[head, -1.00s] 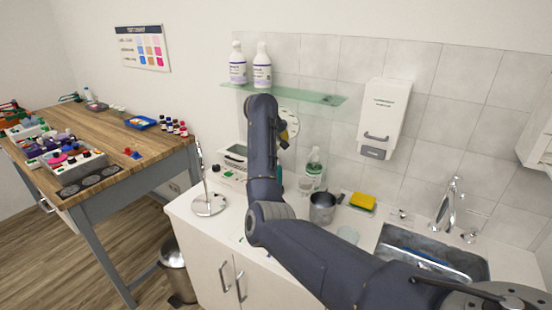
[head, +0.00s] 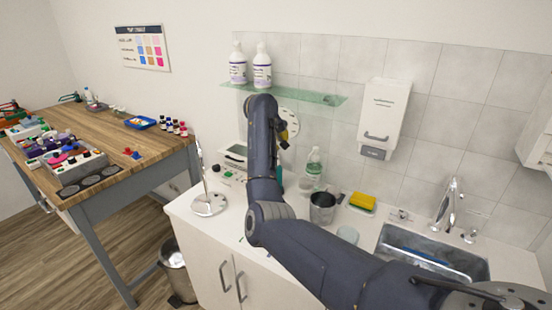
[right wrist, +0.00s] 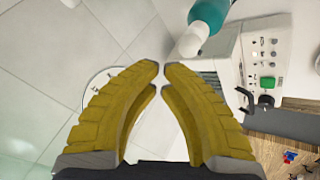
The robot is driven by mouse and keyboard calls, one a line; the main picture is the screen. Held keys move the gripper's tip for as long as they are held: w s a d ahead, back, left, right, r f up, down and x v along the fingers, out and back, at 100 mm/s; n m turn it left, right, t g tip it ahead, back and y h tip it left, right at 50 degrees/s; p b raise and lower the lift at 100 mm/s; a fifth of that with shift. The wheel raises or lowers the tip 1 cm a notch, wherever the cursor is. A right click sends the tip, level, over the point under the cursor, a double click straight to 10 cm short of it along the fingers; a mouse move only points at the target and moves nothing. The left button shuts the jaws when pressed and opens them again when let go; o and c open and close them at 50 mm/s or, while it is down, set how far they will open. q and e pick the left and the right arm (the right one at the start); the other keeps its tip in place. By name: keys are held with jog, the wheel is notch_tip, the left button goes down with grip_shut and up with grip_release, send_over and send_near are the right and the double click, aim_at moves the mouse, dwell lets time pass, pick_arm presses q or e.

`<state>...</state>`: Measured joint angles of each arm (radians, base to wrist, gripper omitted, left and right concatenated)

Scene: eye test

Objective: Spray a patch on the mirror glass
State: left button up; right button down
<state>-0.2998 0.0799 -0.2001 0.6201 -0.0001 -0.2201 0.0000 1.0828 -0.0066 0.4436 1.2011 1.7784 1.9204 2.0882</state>
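A tall, thin stand mirror (head: 200,165) on a round chrome base (head: 208,205) stands at the counter's left end, seen nearly edge-on. My right gripper (head: 285,132) is raised in front of the tiled wall, right of the mirror and apart from it. In the right wrist view its yellow fingers (right wrist: 161,67) nearly meet at the tips, with nothing between them. A clear bottle with a green-white label (head: 314,170) stands right of my arm. My left gripper is not visible.
A white device with knobs (right wrist: 258,50) sits beside the teal bottle. A dark metal cup (head: 322,208), a yellow sponge (head: 362,201) and a sink (head: 430,258) are to the right. A glass shelf (head: 310,95) holds two white bottles. A round white disc (head: 290,116) is behind my gripper.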

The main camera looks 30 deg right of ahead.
jog(key=shift+f, duration=0.15)
jog(key=shift+f, duration=0.3)
jog(key=shift+f, duration=0.65)
dwell(1.3)
jog(key=shift+r, duration=1.1)
jog(key=shift+r, duration=3)
jog(key=c, duration=2.1)
grip_release()
